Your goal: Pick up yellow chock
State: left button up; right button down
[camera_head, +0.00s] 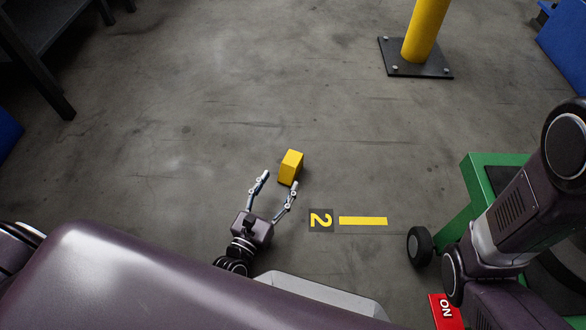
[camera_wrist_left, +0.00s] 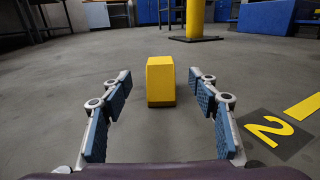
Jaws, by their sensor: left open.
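The yellow chock (camera_head: 290,168) is a small block standing on the grey floor, left of the floor marking. My left gripper (camera_head: 280,180) is open, with its fingers pointing toward the chock and nothing held. In the left wrist view the chock (camera_wrist_left: 161,82) sits straight ahead, centred between the two open fingers (camera_wrist_left: 160,88) and a little beyond their tips. No finger visibly touches it. My right arm shows at the right of the head view, but its gripper is out of sight.
A floor plate marked 2 (camera_head: 320,220) and a yellow stripe (camera_head: 363,221) lie right of the gripper. A green wheeled frame (camera_head: 477,185) stands at the right. A yellow post (camera_head: 425,30) on a dark base stands at the back. Floor around the chock is clear.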

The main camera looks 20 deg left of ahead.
aim_at(288, 166)
pick_arm(q)
jog(key=w+b, duration=0.1)
jog(key=w, duration=0.1)
jog(key=w+b, duration=0.1)
jog(key=w, duration=0.1)
jog(key=w+b, duration=0.1)
jog(key=w, duration=0.1)
jog(key=shift+w+d, duration=0.25)
jog(key=shift+d, duration=0.15)
jog(key=shift+w+r+b, duration=0.1)
jog(key=shift+w+b, duration=0.2)
jog(key=shift+w, duration=0.1)
grip_shut()
